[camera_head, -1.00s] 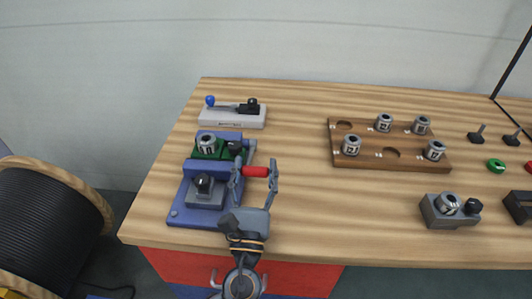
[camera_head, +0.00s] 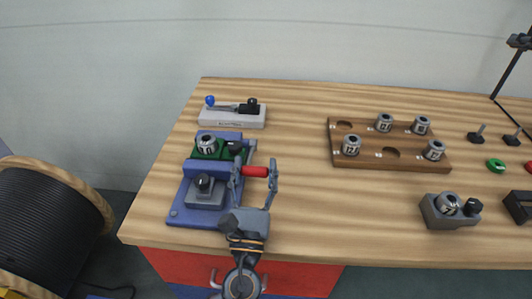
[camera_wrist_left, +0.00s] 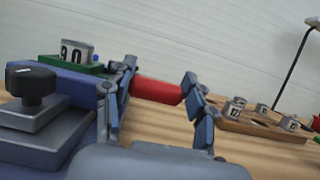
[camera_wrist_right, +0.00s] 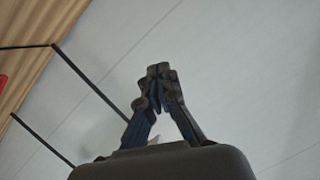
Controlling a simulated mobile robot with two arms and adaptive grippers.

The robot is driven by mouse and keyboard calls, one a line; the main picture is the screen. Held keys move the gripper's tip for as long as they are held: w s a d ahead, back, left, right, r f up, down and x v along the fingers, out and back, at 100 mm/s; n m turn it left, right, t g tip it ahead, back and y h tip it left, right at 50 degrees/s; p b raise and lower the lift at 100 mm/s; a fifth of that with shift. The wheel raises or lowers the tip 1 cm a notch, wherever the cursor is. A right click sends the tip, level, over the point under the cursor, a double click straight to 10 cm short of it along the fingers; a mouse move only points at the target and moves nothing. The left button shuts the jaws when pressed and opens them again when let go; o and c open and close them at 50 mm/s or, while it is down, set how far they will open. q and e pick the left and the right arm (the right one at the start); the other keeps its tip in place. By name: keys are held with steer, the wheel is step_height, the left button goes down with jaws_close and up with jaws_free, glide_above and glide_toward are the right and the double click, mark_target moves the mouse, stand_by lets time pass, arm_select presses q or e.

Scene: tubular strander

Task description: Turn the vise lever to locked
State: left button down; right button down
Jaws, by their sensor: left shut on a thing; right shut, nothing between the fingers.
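The blue vise (camera_head: 176,215) sits at the left of the bench, with green jaws (camera_head: 222,155) around a grey numbered cylinder (camera_head: 207,145). Its lever has a red handle (camera_head: 255,171), which points right, beside the vise. My left gripper (camera_head: 254,178) is shut on the red handle, one finger at each end. The left wrist view shows the handle (camera_wrist_left: 156,90) between the fingers, with the cylinder (camera_wrist_left: 76,52) in the green jaws. My right gripper (camera_wrist_right: 158,75) is shut and empty in its wrist view, with the pale wall behind it.
A grey block with a blue-knobbed lever (camera_head: 210,101) stands behind the vise. A wooden tray (camera_head: 390,163) with several numbered cylinders is to the right. A grey fixture (camera_head: 450,218) holds another cylinder. The bench between vise and tray is clear.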

steer(key=w+a+f+n+g+y, duration=0.1)
steer(key=a+f+n+g+y, duration=0.15)
steer(key=a, duration=0.55)
steer(key=a+f+n+g+y, duration=0.1)
steer(key=a+f+n+y, duration=0.15)
steer(key=a, duration=0.55)
steer(key=n+g+y, duration=0.2)
steer(key=n+g, duration=1.2)
steer(key=n, duration=0.1)
glide_above(251, 167)
steer(key=w+d, duration=0.2)
steer(key=d, duration=0.1)
step_height(251, 167, down, 11)
steer(key=shift+s+f, duration=0.2)
steer(key=shift+f, duration=0.5)
steer(key=shift+s+f, duration=0.2)
steer(key=shift+f, duration=0.5)
steer(key=shift+s+f, duration=0.2)
steer(key=shift+f, duration=0.5)
